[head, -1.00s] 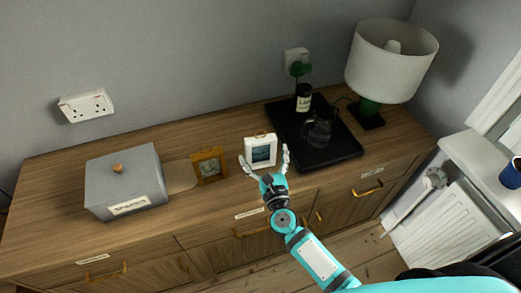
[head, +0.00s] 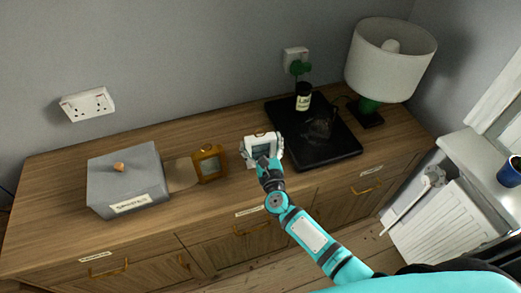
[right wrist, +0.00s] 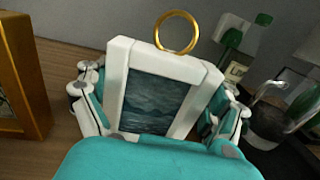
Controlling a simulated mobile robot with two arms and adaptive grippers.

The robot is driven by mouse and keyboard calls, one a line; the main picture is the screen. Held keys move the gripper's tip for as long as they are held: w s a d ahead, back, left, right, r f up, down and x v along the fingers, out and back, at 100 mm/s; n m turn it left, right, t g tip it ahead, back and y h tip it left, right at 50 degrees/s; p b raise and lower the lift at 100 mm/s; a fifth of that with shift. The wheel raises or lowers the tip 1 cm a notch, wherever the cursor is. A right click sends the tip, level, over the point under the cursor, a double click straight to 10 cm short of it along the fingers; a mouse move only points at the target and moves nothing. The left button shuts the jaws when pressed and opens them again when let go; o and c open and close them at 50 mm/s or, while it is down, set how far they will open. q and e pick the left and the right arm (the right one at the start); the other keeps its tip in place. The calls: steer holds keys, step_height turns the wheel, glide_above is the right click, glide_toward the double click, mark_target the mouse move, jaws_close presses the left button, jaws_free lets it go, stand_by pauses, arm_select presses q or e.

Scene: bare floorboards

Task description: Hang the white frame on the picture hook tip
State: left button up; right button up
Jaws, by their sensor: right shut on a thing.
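The white frame (head: 262,138) stands upright on the wooden sideboard, left of the black tray. In the right wrist view the white frame (right wrist: 165,62) holds a dark seascape picture and has a gold ring (right wrist: 176,14) at its top. My right gripper (head: 262,151) is shut on the frame from the front, with a finger against each side; the fingers also show in the right wrist view (right wrist: 158,98). My left gripper is not in view.
A brown-gold frame (head: 209,150) stands just left of the white one. A grey lidded box (head: 125,178) is farther left. A lamp (head: 392,60) stands at the right.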

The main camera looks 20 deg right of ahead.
mark_target(260, 137)
steer(key=shift+c, duration=0.2)
steer(key=shift+r, duration=0.4)
step_height(260, 137, up, 3)
steer(key=shift+r+p, duration=0.1)
steer(key=shift+p, duration=0.55)
steer(key=s+a+r+b, duration=0.1)
steer(key=s+a+b, duration=0.2)
steer(key=s, duration=1.2)
steer(key=shift+s+a, duration=0.25)
steer(key=shift+a, duration=0.15)
